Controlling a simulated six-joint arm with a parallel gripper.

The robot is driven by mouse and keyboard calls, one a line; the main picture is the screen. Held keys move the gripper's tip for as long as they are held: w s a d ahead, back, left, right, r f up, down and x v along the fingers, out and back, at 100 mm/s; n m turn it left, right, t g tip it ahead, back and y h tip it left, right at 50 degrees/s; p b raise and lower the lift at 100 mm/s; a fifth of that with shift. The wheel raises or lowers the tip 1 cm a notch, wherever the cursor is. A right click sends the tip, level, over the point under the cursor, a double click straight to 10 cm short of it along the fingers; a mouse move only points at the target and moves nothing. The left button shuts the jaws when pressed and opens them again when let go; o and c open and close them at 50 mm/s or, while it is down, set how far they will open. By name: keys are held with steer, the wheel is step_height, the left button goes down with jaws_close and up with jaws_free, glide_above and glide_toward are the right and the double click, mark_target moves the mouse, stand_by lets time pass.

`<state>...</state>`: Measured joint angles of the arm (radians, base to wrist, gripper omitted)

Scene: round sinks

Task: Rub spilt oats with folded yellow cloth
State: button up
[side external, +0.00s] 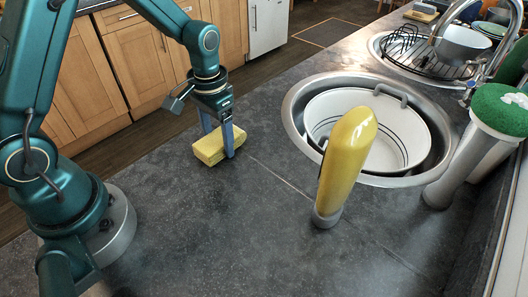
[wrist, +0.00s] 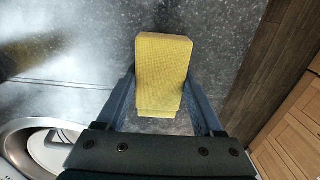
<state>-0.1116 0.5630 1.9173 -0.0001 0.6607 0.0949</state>
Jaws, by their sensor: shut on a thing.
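The folded yellow cloth (side external: 219,145) is a thick block near the counter's edge on the cupboard side, left of the round sink. My gripper (side external: 219,143) points down with its fingers on either side of the cloth and is shut on it. In the wrist view the cloth (wrist: 162,72) lies between the two fingers (wrist: 164,105). The cloth appears to be at the counter surface, but I cannot tell whether it touches. I cannot make out any separate oats; the wrist view has a pale, hazy patch on the counter beyond the cloth.
A yellow bottle-like object (side external: 346,165) stands upright right of my gripper. The round sink (side external: 296,98) holds a white basin (side external: 398,160). A green-topped grey cylinder (side external: 470,150) stands at the right. The dark counter (side external: 230,230) is clear in front. Wooden cupboards (side external: 140,60) lie beyond the edge.

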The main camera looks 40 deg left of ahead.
mark_target(200, 135)
steer(key=d, duration=0.3)
steer(key=shift+d, duration=0.15)
steer(key=shift+s+a, duration=0.1)
steer(key=shift+a, duration=4.9)
steer(key=shift+d, duration=5.05)
step_height(200, 135, up, 8)
steer(key=shift+a, duration=0.15)
steer(key=shift+r, duration=0.1)
